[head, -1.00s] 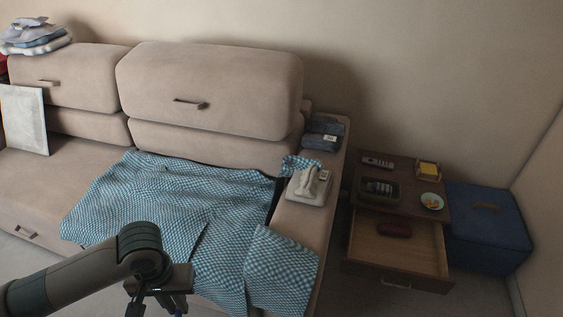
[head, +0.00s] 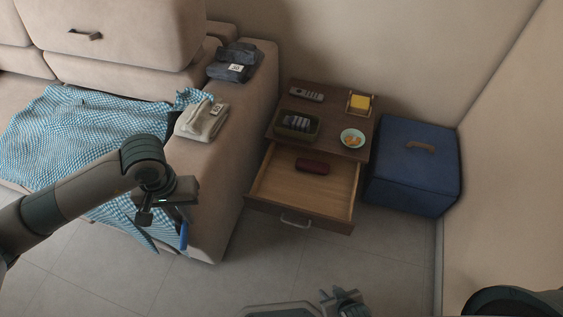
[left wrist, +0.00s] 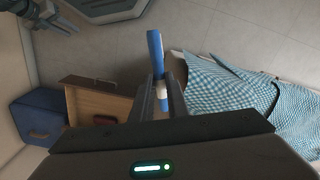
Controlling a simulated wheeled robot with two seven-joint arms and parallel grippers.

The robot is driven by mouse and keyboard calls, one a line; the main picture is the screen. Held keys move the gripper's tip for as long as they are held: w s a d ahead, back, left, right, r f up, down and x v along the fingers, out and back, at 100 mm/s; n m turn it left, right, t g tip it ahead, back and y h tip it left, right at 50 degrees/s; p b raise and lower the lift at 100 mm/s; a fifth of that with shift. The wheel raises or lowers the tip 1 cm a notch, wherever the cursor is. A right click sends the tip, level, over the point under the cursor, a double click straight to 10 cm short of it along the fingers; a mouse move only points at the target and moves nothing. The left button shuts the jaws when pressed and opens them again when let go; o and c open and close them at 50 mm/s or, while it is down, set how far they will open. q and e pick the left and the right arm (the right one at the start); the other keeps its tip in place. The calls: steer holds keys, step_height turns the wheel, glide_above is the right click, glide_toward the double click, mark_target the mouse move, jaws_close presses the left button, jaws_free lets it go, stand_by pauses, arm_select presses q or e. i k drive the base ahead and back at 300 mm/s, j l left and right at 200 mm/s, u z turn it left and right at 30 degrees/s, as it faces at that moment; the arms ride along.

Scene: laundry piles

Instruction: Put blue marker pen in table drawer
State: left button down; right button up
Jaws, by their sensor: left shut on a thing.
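My left gripper (head: 174,213) is shut on the blue marker pen (head: 184,235), which hangs below the fingers in front of the sofa arm. In the left wrist view the pen (left wrist: 155,46) sticks out past the fingertips, with a pale band where the fingers meet it. The table drawer (head: 325,193) is pulled open and stands to the right of my left gripper. A dark red case (head: 312,166) lies inside at its back. The drawer also shows in the left wrist view (left wrist: 97,101). My right gripper (head: 345,300) is low at the bottom edge; its fingers are unclear.
The small table (head: 338,103) holds a remote (head: 306,95), a dark tray (head: 284,130), a yellow note holder (head: 360,102) and a plate (head: 352,138). A blue storage box (head: 412,170) stands to its right. Floor before the drawer is clear.

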mark_target(312, 192)
steer(key=i+l, duration=0.15)
steer(key=l, duration=0.2)
steer(key=i+l, duration=0.15)
steer(key=l, duration=0.15)
steer(key=i+l, duration=0.15)
steer(key=l, duration=0.2)
steer(key=i+l, duration=0.15)
steer(key=l, duration=0.2)
